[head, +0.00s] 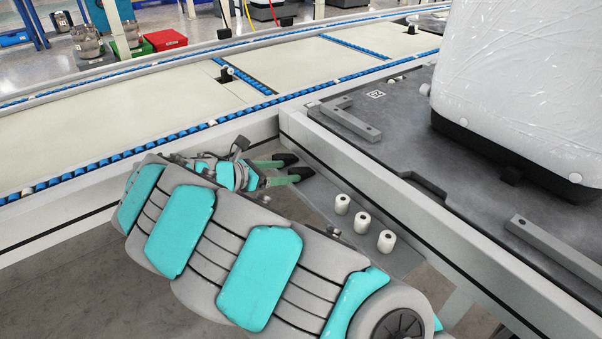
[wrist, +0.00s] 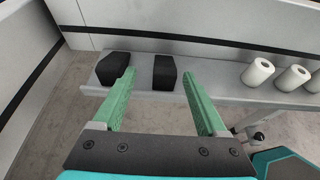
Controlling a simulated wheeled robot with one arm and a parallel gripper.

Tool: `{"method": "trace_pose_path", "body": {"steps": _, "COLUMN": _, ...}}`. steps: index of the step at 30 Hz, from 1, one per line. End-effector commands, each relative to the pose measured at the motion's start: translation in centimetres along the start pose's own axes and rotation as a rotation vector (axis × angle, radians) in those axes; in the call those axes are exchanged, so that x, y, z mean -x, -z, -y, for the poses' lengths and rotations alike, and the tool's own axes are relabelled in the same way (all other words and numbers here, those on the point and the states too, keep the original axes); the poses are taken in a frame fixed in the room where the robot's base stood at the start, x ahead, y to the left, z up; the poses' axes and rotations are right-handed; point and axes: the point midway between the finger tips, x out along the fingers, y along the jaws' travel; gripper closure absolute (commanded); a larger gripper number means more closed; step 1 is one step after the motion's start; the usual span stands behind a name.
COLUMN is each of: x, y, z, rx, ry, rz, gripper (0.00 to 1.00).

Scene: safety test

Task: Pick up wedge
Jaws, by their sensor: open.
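Two black wedge-like blocks lie on a narrow grey shelf. The left wedge (wrist: 113,67) is beyond and just left of the left fingertip. In the head view they are small dark shapes, an upper one (head: 286,158) and a lower one (head: 302,173), by the fingertips. My gripper (wrist: 158,76) is open and empty; it also shows in the head view (head: 279,172). Whether a finger touches a wedge is unclear.
Several white rolls (head: 363,222) stand on the same shelf (wrist: 220,92), right of the wedges. A grey frame wall (wrist: 200,50) rises behind the shelf. A conveyor (head: 120,120) runs behind, and a platform (head: 400,130) with a large white wrapped block (head: 530,80) is at right.

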Motion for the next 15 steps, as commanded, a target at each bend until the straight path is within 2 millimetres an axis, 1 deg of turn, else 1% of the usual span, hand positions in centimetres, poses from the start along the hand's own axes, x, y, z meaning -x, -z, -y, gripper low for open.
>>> {"method": "trace_pose_path", "body": {"steps": 5, "x": -2.3, "y": -0.2, "z": 0.8, "rx": -0.001, "ry": 0.006, "rz": 0.001, "gripper": 0.25}}
{"method": "trace_pose_path", "body": {"steps": 9, "x": -4.2, "y": -0.2, "z": 0.7, "rx": 0.0, "ry": 0.003, "rz": 0.0, "gripper": 0.25}}
{"method": "trace_pose_path", "body": {"steps": 12, "x": -4.7, "y": -0.2, "z": 0.7, "rx": -0.001, "ry": 0.002, "rz": 0.0, "gripper": 0.25}}
{"method": "trace_pose_path", "body": {"steps": 15, "x": -4.7, "y": -0.2, "z": 0.7, "rx": -0.001, "ry": 0.001, "rz": 0.0, "gripper": 0.25}}
